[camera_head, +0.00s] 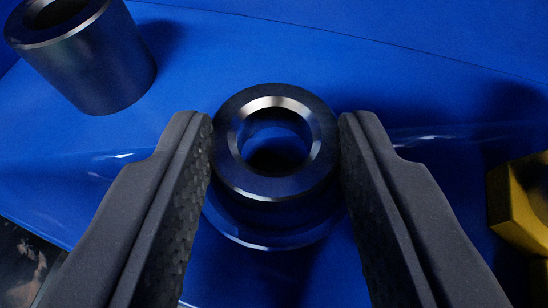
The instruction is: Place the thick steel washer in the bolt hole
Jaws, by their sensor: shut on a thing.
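The thick steel washer (272,187) is a dark, polished ring with a bevelled bright inner edge, in the middle of the view. My gripper (275,150) is shut on it, with one textured dark finger against its left side and the other against its right. Below the washer a round rim (270,240) shows on the blue surface, with a curved bright edge. The washer overlaps most of this rim, so I cannot tell whether it touches it or hangs above it. Through the washer's opening I see blue and a dark area; the bolt hole itself is not clearly visible.
A dark steel cylinder (95,65) with an open top stands at the upper left. A gold-coloured block (520,205) sits at the right edge. The glossy blue surface (310,45) is bare behind the washer. A dark, cluttered area (22,265) shows at the lower left.

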